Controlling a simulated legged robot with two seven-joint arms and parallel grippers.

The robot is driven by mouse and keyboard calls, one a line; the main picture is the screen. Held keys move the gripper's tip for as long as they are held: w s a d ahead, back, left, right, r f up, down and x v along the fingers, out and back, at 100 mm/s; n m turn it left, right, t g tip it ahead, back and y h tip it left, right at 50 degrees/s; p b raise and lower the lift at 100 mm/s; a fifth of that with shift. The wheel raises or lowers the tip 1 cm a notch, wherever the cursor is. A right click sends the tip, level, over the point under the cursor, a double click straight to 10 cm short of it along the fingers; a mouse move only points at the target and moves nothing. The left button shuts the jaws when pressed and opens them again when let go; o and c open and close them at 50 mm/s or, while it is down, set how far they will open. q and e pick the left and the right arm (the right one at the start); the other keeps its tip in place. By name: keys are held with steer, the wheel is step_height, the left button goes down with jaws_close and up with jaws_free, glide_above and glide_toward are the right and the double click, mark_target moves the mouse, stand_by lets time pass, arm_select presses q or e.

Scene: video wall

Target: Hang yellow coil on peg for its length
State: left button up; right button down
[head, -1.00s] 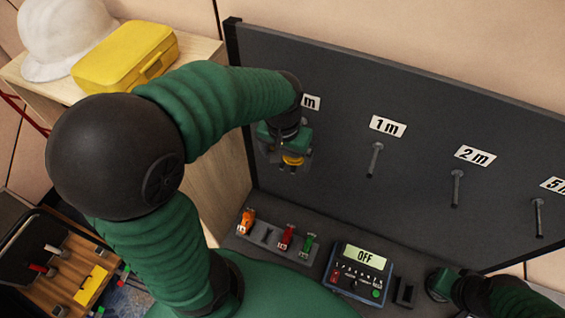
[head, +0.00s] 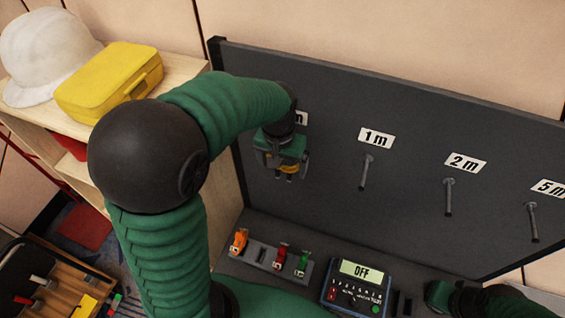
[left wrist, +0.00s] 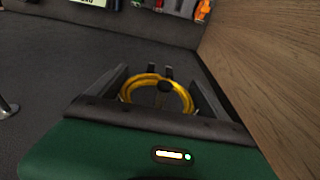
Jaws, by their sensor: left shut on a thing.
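My left gripper (head: 287,172) is in front of the board's left part, just below a partly hidden label (head: 301,118) ending in "m". It is shut on the yellow coil (head: 290,167), of which only a small piece shows in the head view. In the left wrist view the coil (left wrist: 186,94) is a ring between the fingers, with a dark round end in its middle. I cannot tell whether the coil is around a peg. Bare pegs stand under 1 m (head: 366,172), 2 m (head: 448,198) and 5 m (head: 533,222). My right gripper (head: 440,294) is at the lower right, jaws unclear.
A meter (head: 357,287) reading OFF and a rack (head: 268,255) of orange, red and green clips stand below the board. A wooden shelf (head: 180,88) with a yellow case (head: 110,82) and white helmet (head: 48,55) is at left. Space before the three bare pegs is clear.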

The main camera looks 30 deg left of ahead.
stand_by(0.3)
arm_select(q)
steer(key=o, duration=1.5)
steer(key=shift+c, duration=0.2)
steer(key=shift+r, duration=0.1)
